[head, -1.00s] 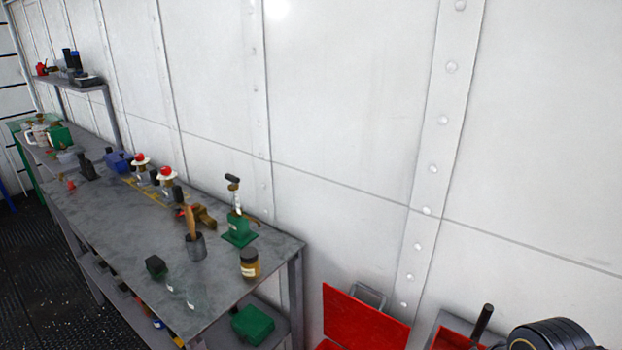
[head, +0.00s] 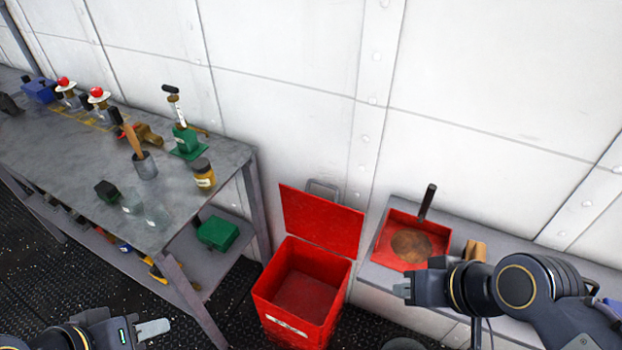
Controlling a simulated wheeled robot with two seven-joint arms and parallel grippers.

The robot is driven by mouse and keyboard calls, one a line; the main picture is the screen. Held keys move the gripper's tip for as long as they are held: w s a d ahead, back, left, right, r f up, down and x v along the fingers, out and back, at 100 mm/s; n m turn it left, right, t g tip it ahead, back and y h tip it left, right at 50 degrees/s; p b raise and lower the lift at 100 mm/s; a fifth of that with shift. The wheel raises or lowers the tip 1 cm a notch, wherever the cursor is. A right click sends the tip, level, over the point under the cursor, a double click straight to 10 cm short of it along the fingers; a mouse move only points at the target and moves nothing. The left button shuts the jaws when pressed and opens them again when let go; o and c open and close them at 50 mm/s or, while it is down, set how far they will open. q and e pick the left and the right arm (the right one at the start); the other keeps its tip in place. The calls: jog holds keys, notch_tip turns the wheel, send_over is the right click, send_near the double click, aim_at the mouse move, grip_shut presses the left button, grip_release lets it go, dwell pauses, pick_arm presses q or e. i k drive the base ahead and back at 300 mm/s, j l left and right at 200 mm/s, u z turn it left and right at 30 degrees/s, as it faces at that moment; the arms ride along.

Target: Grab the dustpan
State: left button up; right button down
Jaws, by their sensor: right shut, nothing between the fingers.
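The red dustpan (head: 385,252) lies on a grey bench against the wall, with a brown round patch of dirt in it and a black handle (head: 428,202) standing up at its back. My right gripper (head: 404,289) is shut and empty, just in front of the dustpan and apart from the handle. My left gripper (head: 155,328) is at the bottom left, low in front of the workbench; whether its fingers are apart does not show clearly.
An open red bin (head: 305,290) with its lid raised stands on the floor left of the dustpan. A tan block (head: 474,250) sits right of the dustpan on the grey bench (head: 505,248). A metal workbench (head: 75,155) with jars and tools fills the left.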

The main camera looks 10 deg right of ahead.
aim_at(404, 242)
jog(key=l+z, duration=0.1)
jog(key=z, duration=0.3)
jog(key=i+z, duration=0.1)
jog(key=z, duration=0.3)
jog(key=l+z, duration=0.1)
jog(key=z, duration=0.3)
